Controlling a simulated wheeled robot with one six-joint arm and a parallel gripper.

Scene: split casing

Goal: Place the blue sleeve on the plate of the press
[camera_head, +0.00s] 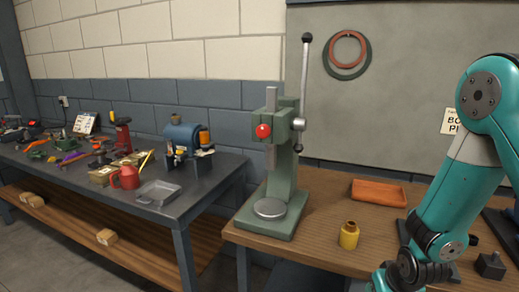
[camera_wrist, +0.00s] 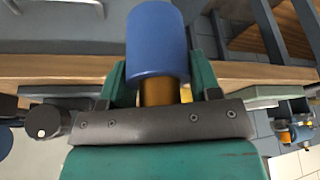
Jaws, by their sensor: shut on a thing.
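The blue sleeve (camera_wrist: 157,42) is a smooth blue cylinder in the wrist view. A narrower copper-brown cylindrical part (camera_wrist: 158,92) shows at its near end; I cannot tell whether they are one piece. My gripper (camera_wrist: 158,76) is shut on the sleeve, with its green fingers on either side. The head view shows my arm at the right, but the gripper and sleeve are not visible there. The green press (camera_head: 283,160) stands on the wooden bench, with its round metal plate (camera_head: 269,208) on the base. Nothing lies on the plate.
A yellow cylinder (camera_head: 349,236) stands right of the press on the wooden bench (camera_head: 325,205). An orange tray (camera_head: 379,191) lies behind it. The press's tall lever (camera_head: 304,85) stands upright. A cluttered metal bench (camera_head: 200,195) is at the left, beyond a gap.

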